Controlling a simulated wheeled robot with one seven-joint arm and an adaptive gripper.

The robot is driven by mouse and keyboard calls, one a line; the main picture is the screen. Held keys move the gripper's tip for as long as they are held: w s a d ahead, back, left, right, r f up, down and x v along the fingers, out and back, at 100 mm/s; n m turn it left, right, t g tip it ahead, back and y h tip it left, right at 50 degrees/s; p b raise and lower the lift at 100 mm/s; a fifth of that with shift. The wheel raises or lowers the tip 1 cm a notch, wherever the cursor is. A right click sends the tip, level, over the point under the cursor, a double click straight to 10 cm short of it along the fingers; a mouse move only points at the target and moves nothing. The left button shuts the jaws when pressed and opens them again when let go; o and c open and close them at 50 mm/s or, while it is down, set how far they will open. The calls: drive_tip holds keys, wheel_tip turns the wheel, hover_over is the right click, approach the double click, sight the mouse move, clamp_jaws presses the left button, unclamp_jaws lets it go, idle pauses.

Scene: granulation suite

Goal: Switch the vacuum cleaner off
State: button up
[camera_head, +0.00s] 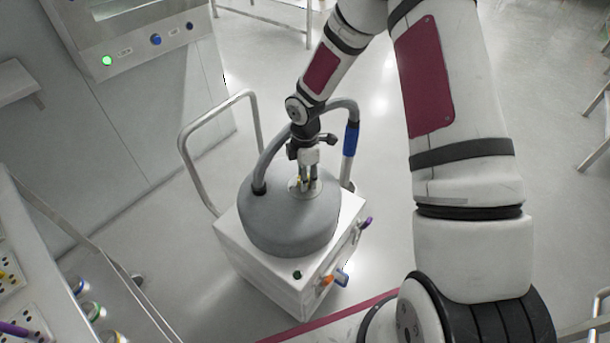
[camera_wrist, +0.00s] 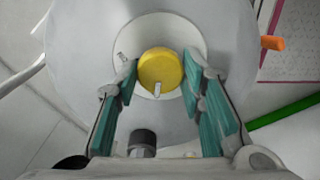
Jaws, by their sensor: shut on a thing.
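The vacuum cleaner (camera_head: 285,225) is a grey drum on a white wheeled box, with a grey hose and a blue hose grip. A yellow round knob (camera_wrist: 160,66) sits on a pale round plate (camera_wrist: 190,35) on the drum's top. Its white pointer mark faces the bottom of the wrist view. A small mark shows on the plate at the knob's upper left. My gripper (camera_head: 307,187) comes down from above onto the plate. In the wrist view its teal-padded fingers (camera_wrist: 160,78) are shut on the knob, one on each side. In the head view the fingers mostly hide the knob.
A metal push handle (camera_head: 185,150) rises behind the cleaner. Orange and blue parts (camera_head: 335,279) stick out at its front. A grey cabinet (camera_head: 130,110) with a green-lit button stands at the left. A bench holding small items (camera_head: 90,310) is at the lower left. Open floor lies behind.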

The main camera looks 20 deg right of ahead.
drive_tip(key=o, duration=1.1)
drive_tip(key=shift+o, duration=0.2)
drive_tip(key=shift+r, duration=0.1)
wheel_tip(320, 180, up, 12)
